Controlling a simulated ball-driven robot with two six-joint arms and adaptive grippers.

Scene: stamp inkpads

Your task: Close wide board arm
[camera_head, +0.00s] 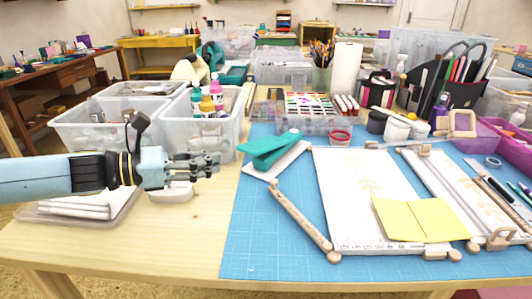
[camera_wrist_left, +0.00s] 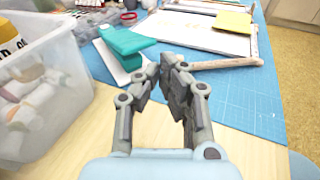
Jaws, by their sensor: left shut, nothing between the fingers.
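The wide board (camera_head: 345,190) is a white sheet-like board on the blue mat, with a faint leaf pattern. Its light wooden arm (camera_head: 302,222) swings out at its left, angled from the board's lower left corner up towards the teal stapler-like tool. The arm also shows in the left wrist view (camera_wrist_left: 222,64), beyond the fingers, with the board (camera_wrist_left: 215,38) behind it. My left gripper (camera_head: 217,163) is left of the arm, above the bare wood of the table, apart from it. It is shut and empty; its fingers also show in the left wrist view (camera_wrist_left: 168,66). My right gripper is not in view.
A yellow paper (camera_head: 411,219) lies on the wide board's lower right. A teal tool (camera_head: 268,148) sits behind the arm. A second, narrower board (camera_head: 450,185) lies to the right. Clear plastic bins (camera_head: 205,128) stand behind my left gripper. The blue mat (camera_head: 262,245) is clear in front.

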